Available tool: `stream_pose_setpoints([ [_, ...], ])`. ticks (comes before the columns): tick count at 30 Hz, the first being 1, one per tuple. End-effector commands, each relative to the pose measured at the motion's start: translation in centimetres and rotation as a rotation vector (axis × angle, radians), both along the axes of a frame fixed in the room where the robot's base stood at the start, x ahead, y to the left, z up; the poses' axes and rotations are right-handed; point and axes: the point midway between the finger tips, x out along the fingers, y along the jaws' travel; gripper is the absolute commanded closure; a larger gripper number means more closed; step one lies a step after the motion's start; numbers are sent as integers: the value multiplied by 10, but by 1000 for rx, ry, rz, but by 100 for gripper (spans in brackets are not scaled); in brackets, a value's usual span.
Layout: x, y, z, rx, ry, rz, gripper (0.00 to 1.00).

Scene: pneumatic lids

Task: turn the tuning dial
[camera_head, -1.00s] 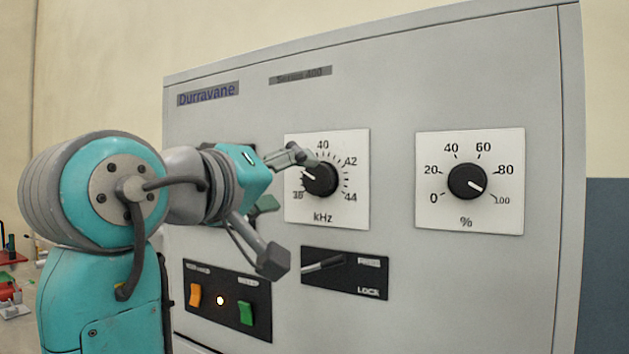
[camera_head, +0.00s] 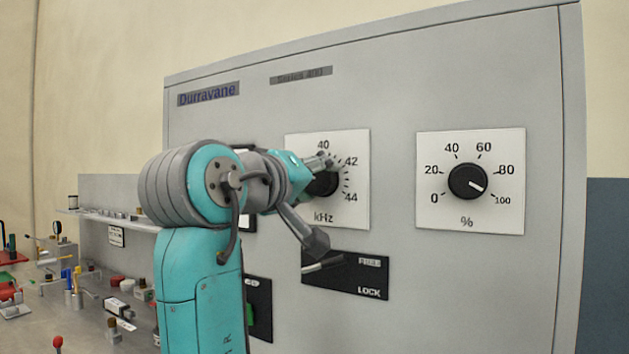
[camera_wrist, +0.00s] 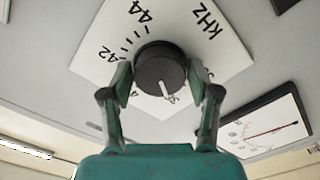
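The tuning dial is a black round knob (camera_head: 322,184) on a white kHz plate (camera_head: 352,213). In the camera_head view my gripper (camera_head: 327,164) covers its upper left part. In the wrist view the knob (camera_wrist: 160,66) sits between my two fingers (camera_wrist: 160,75), one on each side, with narrow gaps seeming to show. My gripper looks open around it; contact is hard to judge. The knob's white pointer shows in the wrist view. Below the plate, a lever (camera_head: 322,263) sits on a black panel (camera_head: 345,279) marked FREE and LOCK, its handle toward the left.
A second black dial (camera_head: 467,181) on a white % plate stands to the right, with its pointer near 100. The wrist view shows a gauge (camera_wrist: 263,130) with a red needle. A bench with small parts (camera_head: 120,308) lies at left. The cabinet front (camera_head: 440,290) is bare at lower right.

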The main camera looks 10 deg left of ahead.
Motion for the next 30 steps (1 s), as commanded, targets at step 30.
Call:
stream_pose_setpoints([
  [30, 0, 1, 0, 330, -120, 0, 83],
])
